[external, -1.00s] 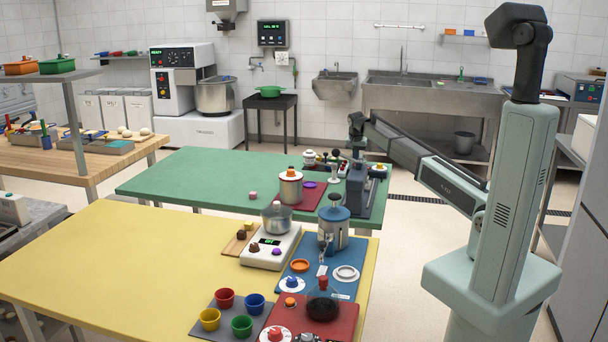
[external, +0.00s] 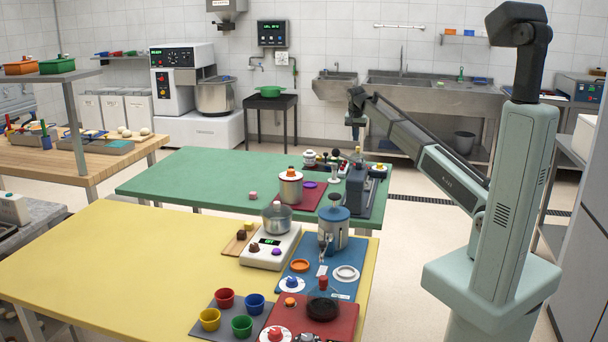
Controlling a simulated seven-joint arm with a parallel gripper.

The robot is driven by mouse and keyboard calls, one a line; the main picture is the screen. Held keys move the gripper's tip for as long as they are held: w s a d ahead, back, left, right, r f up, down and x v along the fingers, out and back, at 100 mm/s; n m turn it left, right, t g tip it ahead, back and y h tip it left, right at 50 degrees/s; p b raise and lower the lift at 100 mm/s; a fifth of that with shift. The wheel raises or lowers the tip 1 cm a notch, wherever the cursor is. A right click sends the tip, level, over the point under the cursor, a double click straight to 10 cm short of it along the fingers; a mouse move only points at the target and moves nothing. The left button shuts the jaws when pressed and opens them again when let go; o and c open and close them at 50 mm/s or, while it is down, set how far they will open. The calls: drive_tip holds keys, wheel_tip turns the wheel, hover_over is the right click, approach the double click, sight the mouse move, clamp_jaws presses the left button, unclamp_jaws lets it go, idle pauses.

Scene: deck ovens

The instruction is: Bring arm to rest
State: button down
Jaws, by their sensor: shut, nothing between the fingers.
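My gripper (external: 355,133) hangs from the end of my arm above the right end of the green table (external: 190,180). It points down and is small in this view, with its fingers together and nothing seen in them. It is apart from the grey machine (external: 357,188) below it. My arm reaches from its column at the right toward the back left, with the forearm sloping up to the wrist.
A pot with an orange knob (external: 290,188) stands on the green table. Sinks (external: 430,90) line the back wall.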

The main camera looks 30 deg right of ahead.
drive_tip(key=shift+s+a+r, duration=0.15)
drive_tip(key=shift+r, duration=0.2)
